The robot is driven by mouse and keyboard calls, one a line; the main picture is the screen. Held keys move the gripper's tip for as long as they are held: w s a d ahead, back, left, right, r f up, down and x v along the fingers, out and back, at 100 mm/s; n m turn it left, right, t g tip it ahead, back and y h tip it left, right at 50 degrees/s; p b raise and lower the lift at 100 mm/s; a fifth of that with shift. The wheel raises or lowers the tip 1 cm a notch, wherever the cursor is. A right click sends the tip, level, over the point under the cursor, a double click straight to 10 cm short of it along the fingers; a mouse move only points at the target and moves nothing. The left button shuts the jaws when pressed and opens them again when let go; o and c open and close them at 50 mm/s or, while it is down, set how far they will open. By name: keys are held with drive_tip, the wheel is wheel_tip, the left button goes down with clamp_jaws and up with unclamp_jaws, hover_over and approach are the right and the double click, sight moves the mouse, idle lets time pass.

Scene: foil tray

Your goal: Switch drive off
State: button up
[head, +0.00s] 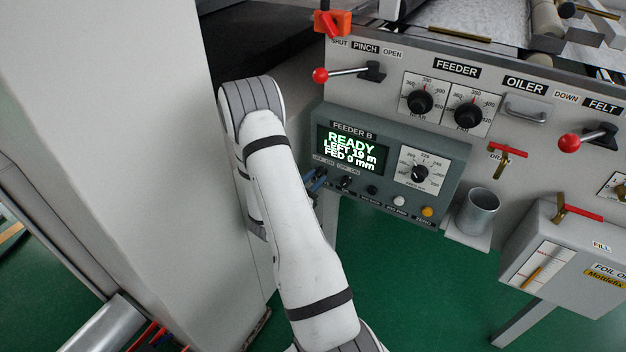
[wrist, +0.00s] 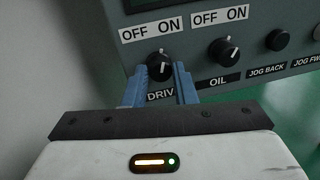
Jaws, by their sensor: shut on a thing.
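The black DRIVE knob (wrist: 159,64) sits under an OFF/ON label (wrist: 151,30) on the grey-green FEEDER B box (head: 446,165). My gripper (wrist: 161,72) has its blue fingers on either side of this knob, shut on it. The knob's pale pointer mark shows near its top; its exact turn between OFF and ON is hard to tell. In the head view my gripper (head: 316,181) is at the box's lower left corner, mostly behind my arm. The box's display (head: 352,149) reads READY, LEFT 19 m, FED 0 mm.
The OIL knob (wrist: 224,51) is close on the right, its pointer tilted right. JOG BACK (wrist: 277,39) and an orange button (head: 427,211) sit farther along. A red-ball PINCH lever (head: 345,73) is above the box. A metal cup (head: 478,212) stands at its right.

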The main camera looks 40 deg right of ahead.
drive_tip(key=n, duration=0.2)
drive_tip(key=n+p, duration=0.1)
drive_tip(key=n, duration=0.2)
drive_tip(key=shift+s+d+n+h, duration=0.1)
drive_tip(key=shift+d+n+h, duration=0.1)
drive_tip(key=shift+n+h, duration=0.1)
drive_tip(key=shift+f+n+t+p, duration=0.1)
drive_tip(key=shift+n+t+p, duration=0.65)
drive_tip(key=shift+n, duration=1.75)
drive_tip(key=o, duration=1)
drive_tip(key=shift+f, duration=0.1)
drive_tip(key=shift+a, duration=0.1)
drive_tip(key=shift+a+f, duration=0.1)
drive_tip(key=shift+a, duration=0.15)
drive_tip(key=v, duration=0.7)
